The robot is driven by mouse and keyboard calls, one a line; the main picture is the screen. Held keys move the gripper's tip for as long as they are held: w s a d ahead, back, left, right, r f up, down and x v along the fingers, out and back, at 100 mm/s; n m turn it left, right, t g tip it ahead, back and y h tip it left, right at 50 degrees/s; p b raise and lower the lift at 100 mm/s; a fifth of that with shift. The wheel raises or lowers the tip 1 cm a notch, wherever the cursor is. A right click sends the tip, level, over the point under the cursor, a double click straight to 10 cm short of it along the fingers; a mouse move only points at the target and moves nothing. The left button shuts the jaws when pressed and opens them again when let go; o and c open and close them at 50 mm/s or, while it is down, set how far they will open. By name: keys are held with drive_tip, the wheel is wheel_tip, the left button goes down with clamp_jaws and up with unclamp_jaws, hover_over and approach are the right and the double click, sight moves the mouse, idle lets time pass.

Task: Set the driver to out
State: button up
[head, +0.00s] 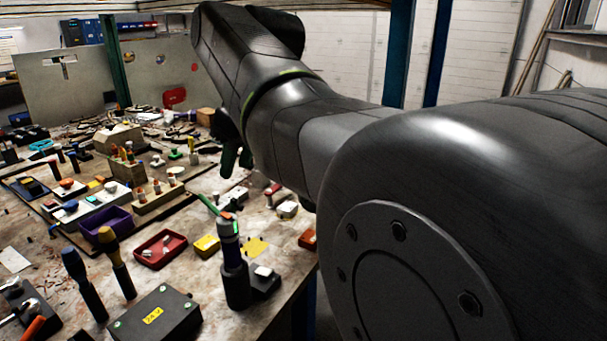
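A dark upright power tool (234,267) stands near the front right edge of the bench and looks like the driver. It has a grey collar near the top with a small bright green light. Its direction setting is too small to read. A small black block with a white top (265,277) sits beside its base. My gripper (235,165) hangs above the bench, farther back than the tool, with dark fingers pointing down. It looks empty, but its finger gap is unclear. My arm hides part of the bench's right side.
A black box with a yellow label (158,316) and two upright handled tools (115,262) stand at the front. The back is cluttered.

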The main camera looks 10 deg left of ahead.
sight(224, 213)
drive_tip(key=x, duration=1.1)
drive_tip(key=shift+f, duration=0.4)
drive_tip(key=shift+c, duration=0.2)
clamp_jaws()
